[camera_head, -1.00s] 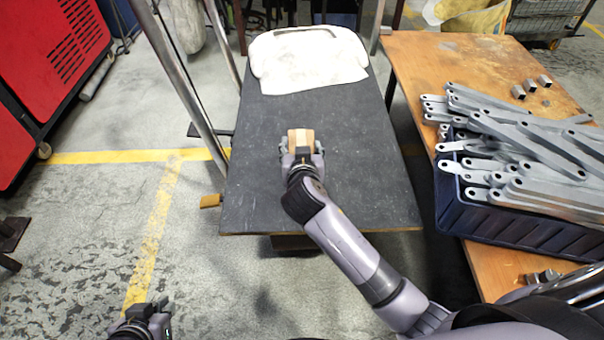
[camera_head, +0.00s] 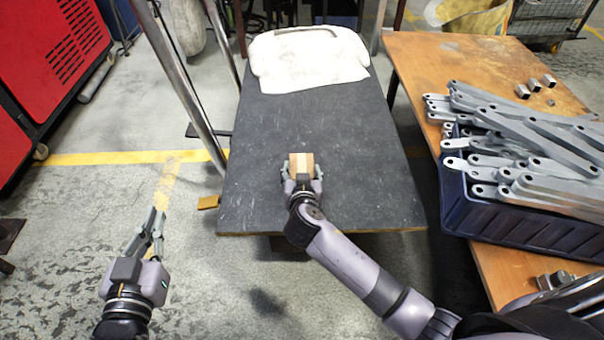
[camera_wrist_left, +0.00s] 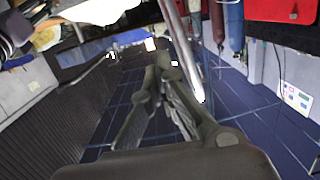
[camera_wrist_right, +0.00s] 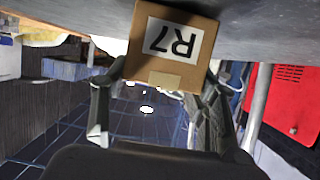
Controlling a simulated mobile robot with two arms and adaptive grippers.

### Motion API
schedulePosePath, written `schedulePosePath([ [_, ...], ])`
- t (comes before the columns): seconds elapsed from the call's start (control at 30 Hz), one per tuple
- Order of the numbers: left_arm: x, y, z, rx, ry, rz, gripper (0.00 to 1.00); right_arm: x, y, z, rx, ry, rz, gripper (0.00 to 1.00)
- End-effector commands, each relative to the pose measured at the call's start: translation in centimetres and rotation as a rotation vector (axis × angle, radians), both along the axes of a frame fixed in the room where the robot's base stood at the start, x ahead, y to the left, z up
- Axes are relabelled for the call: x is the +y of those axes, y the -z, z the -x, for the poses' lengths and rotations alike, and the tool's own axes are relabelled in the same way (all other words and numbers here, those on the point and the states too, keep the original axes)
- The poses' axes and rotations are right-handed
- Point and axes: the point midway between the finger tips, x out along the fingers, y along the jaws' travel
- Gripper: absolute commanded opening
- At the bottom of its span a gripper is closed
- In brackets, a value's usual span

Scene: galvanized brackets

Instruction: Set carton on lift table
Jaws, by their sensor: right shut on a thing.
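A small brown carton (camera_head: 301,165) with a pale strip is between the fingers of my right gripper (camera_head: 302,180), over the front half of the dark lift table top (camera_head: 330,120). In the right wrist view the carton (camera_wrist_right: 172,45) shows a white label reading R7, upside down, with a finger at each side. Its far side lies against the grey surface in that picture; I cannot tell whether it rests on it. My left gripper (camera_head: 154,212) is empty over the floor left of the table, its fingertips together; they also show in the left wrist view (camera_wrist_left: 158,68).
A white cloth (camera_head: 308,60) covers the table's far end. At right, a wooden bench (camera_head: 430,60) bears a blue crate (camera_head: 520,230) heaped with grey metal brackets (camera_head: 520,140). Metal posts (camera_head: 180,80) and a red machine (camera_head: 50,60) stand at left. The table's middle is clear.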

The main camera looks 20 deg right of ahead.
Motion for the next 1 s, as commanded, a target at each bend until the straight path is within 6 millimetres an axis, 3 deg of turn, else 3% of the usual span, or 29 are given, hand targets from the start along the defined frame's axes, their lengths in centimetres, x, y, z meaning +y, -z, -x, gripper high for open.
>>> schedulePosePath([
  [0.57,-0.2,-1.0,-0.2,-0.055,0.003,0.014,0.0,0.0,0.2,0.0,-0.003,0.0,0.0,0.19],
  [0.6,-0.2,-1.1,-0.2,-0.06,0.004,0.015,0.0,0.0,0.3,0.0,-0.001,0.0,0.0,0.54],
  [0.9,-0.3,-1.1,-0.2,-0.058,0.004,0.016,0.0,0.0,0.3,0.0,-0.001,0.0,0.0,0.74],
  [1.0,-0.3,-1.1,-0.2,-0.058,0.004,0.016,0.0,0.0,0.3,0.0,-0.001,0.0,0.0,0.74],
])
